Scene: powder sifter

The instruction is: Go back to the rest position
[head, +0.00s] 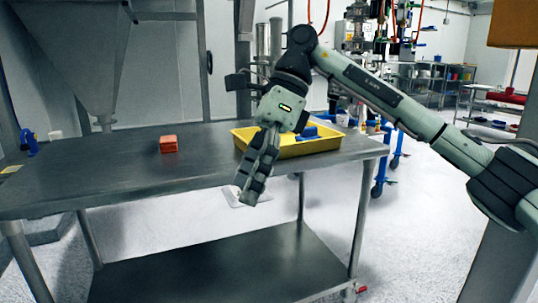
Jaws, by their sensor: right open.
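My right arm reaches in from the right side of the head view. Its gripper (246,188) points down and to the left, in front of the table's near edge. The two fingers show nearly side-on and partly overlap. The gripper is open, and nothing shows between its fingers. It hides part of the left end of a yellow tray (322,147). I cannot tell whether it touches the tray or the table. My left gripper is not in the view.
A steel table (100,180) with a lower shelf (215,268) stands ahead. An orange-red block (168,143) lies on it, and a blue object (309,132) is in the tray. A metal hopper (75,60) stands at the back left.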

